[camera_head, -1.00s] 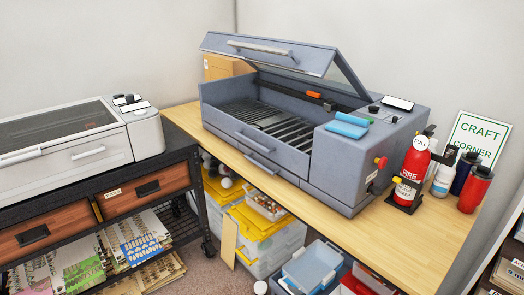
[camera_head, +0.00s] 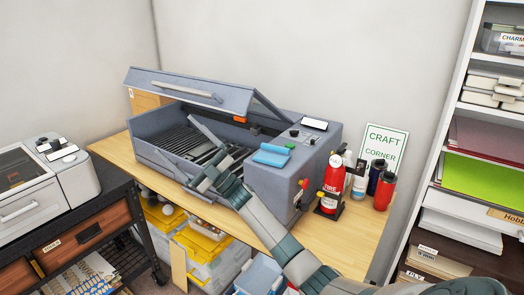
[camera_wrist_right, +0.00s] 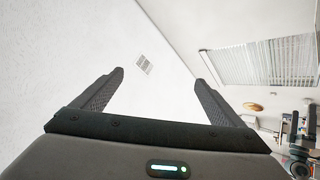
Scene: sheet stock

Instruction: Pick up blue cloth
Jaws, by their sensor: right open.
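The blue cloth (camera_head: 271,156) lies folded on the flat top of the grey machine (camera_head: 290,185), at the right of its open bed, in front of the control panel. My right arm comes in from the lower right and reaches across the front of the machine. My right gripper (camera_head: 230,154) is small and partly lost against the dark bed, left of the cloth and apart from it. In the right wrist view, its two dark fingers (camera_wrist_right: 158,92) stand wide apart with nothing between them. That view shows wall and ceiling, not the cloth. My left gripper is out of view.
The machine's lid (camera_head: 190,88) is raised over the bed. A red fire extinguisher (camera_head: 331,186), bottles (camera_head: 384,188) and a craft sign (camera_head: 384,145) stand at the right of the wooden table (camera_head: 345,235). A shelf unit (camera_head: 447,120) stands farther right.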

